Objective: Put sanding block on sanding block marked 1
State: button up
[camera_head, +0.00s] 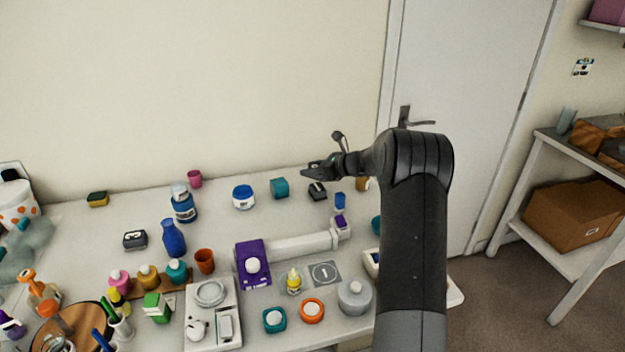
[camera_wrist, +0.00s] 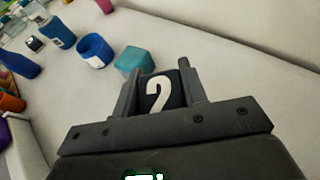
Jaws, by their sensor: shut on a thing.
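A dark block with a white "2" (camera_wrist: 158,93) is between the fingers of my gripper (camera_wrist: 160,88) in the wrist view. My gripper (camera_head: 317,173) is at the back of the table in the head view, shut on this dark block (camera_head: 317,191), which shows just beneath it. Whether the block touches the table is unclear. Another dark block with a pale label (camera_head: 135,239) lies at the left of the table; its mark is too small to read. A grey square with a ring and a stroke like a 1 (camera_head: 324,273) lies flat near the front middle.
A teal cube (camera_head: 279,188) stands just left of the held block, with a blue-and-white jar (camera_head: 243,197) beyond. A blue item (camera_head: 340,202) stands to its right. A pale roll (camera_head: 293,246) lies behind the grey square. A yellow bottle (camera_head: 294,282) and grey jar (camera_head: 354,297) flank the square.

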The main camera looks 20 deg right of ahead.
aim_at(312, 185)
jog(key=shift+f, duration=1.95)
jog(key=shift+f, duration=0.2)
jog(key=o, duration=1)
jog(key=shift+r, duration=0.1)
